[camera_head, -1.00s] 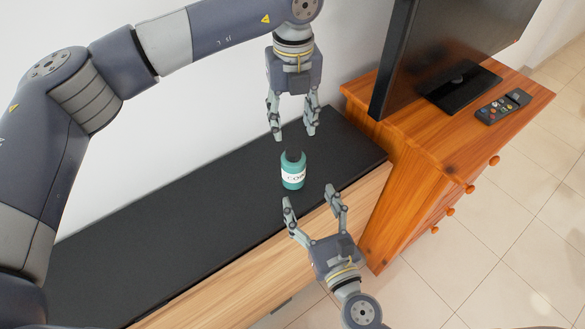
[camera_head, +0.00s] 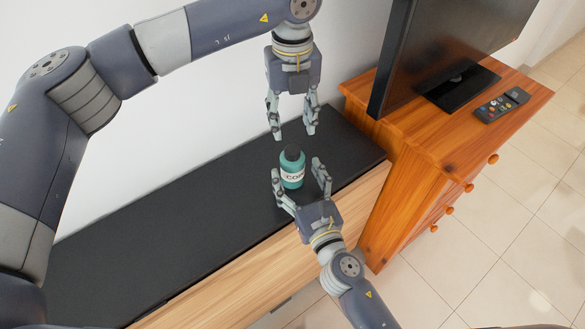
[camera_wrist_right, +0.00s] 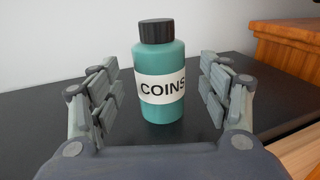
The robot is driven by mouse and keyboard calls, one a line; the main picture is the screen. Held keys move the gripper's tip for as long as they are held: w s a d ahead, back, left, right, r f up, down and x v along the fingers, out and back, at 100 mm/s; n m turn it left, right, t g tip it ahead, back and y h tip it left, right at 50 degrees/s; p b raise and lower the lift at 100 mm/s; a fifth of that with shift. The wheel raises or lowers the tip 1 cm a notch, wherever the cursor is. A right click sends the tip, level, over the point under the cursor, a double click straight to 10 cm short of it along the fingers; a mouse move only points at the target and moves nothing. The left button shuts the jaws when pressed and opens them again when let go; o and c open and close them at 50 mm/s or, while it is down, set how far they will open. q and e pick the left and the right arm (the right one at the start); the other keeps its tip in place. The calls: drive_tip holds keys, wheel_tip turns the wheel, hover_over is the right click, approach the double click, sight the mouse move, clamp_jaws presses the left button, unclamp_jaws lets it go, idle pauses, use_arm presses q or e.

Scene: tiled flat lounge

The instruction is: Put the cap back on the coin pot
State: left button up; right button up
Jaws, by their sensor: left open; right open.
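The teal coin pot (camera_head: 293,181) stands upright on the black top of a low bench, its white label reading COINS in the right wrist view (camera_wrist_right: 160,110). The dark ribbed cap (camera_wrist_right: 157,30) sits level on the pot's mouth; it shows as a dark top in the head view (camera_head: 291,153). Whether it is screwed tight I cannot tell. My right gripper (camera_head: 297,168) is open, its fingers on either side of the pot, with gaps visible in the wrist view. My left gripper (camera_head: 294,135) is open and empty, pointing down just behind and above the cap.
The black bench top (camera_head: 170,220) is clear to the left. A wooden cabinet (camera_head: 430,150) at the right carries a television (camera_head: 440,50) and a remote (camera_head: 502,104). A white wall (camera_head: 210,110) runs behind the bench.

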sight(292, 149)
drive_tip(key=shift+x, duration=1.7)
drive_tip(key=shift+c, duration=0.3)
clamp_jaws()
use_arm(q)
drive_tip(key=m, duration=1.3)
drive_tip(key=shift+f, duration=4)
